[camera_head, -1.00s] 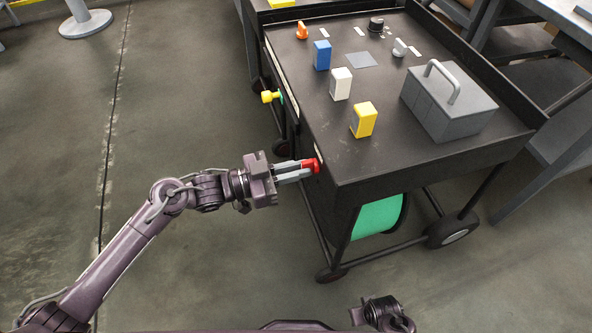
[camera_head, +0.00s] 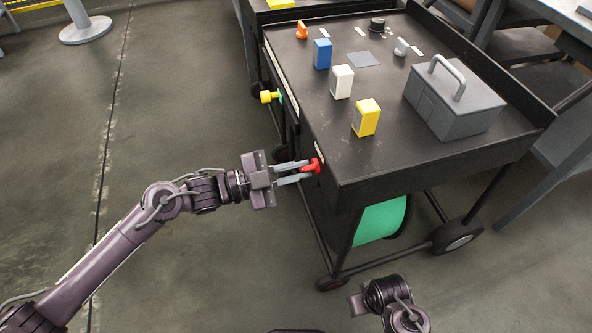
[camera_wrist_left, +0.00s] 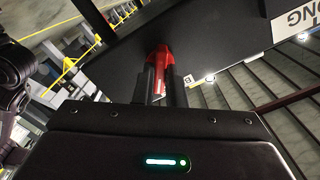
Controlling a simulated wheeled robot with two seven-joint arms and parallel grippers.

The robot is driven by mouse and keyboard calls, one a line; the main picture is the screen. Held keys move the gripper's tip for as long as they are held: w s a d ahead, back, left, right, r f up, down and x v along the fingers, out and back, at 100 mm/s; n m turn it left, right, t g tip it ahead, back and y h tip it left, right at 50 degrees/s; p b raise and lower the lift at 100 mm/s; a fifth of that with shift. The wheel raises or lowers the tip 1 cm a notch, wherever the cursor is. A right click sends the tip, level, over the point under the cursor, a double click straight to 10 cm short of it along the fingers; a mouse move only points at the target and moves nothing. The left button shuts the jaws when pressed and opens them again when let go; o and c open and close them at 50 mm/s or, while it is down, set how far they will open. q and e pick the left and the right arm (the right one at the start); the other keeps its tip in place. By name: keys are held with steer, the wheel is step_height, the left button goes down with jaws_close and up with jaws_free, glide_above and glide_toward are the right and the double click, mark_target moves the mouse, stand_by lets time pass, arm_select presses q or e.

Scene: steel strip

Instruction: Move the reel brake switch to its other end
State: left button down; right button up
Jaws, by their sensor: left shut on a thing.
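A red switch (camera_head: 313,165) with a lever handle sits on the dark side face of the black cart (camera_head: 335,176), near its front corner. My left gripper (camera_head: 306,171) reaches it from the left, and its two grey fingers are shut on the red handle. In the left wrist view, the red handle (camera_wrist_left: 161,72) stands between the dark fingers (camera_wrist_left: 160,86), slightly tilted. The fingers hide part of it. Whether it is the reel brake switch cannot be read. My right gripper (camera_head: 360,300) shows only partly at the bottom, away from the cart.
A yellow knob (camera_head: 267,97) sticks out farther along the same side. A green reel (camera_head: 382,220) hangs under the cart. On top stand blue (camera_head: 322,54), white (camera_head: 342,82) and yellow (camera_head: 366,118) blocks and a grey toolbox (camera_head: 452,100).

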stand_by(0.4)
arm_select(q)
steer(key=c, duration=1.5)
jaws_free()
steer(key=v, duration=0.7)
steer(key=shift+s+a, duration=0.15)
steer(key=shift+a, duration=0.2)
